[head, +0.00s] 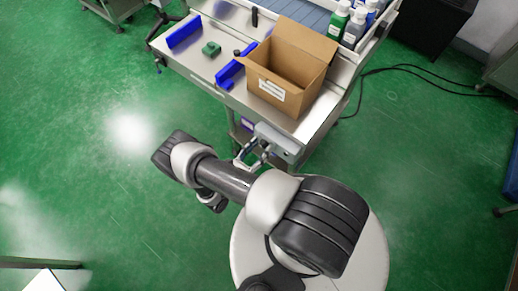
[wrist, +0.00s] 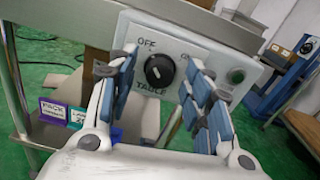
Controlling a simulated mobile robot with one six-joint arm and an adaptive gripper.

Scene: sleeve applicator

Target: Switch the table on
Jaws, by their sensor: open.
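A pale control panel (wrist: 205,62) on the table's edge fills the upper middle of the wrist view. It bears a round black knob (wrist: 159,70) with "OFF" printed at its upper left and "TABLE" below; a second label is mostly hidden by a finger. I cannot clearly tell which way the knob points. A green round button or lamp (wrist: 236,76) is at the panel's right. My gripper (wrist: 164,72) is open, its fingers on either side of the knob; I cannot tell whether they touch it. In the head view my gripper (head: 252,157) is at the table's front, beside the panel (head: 280,142).
A black cable (head: 410,73) lies on the green floor at the right.

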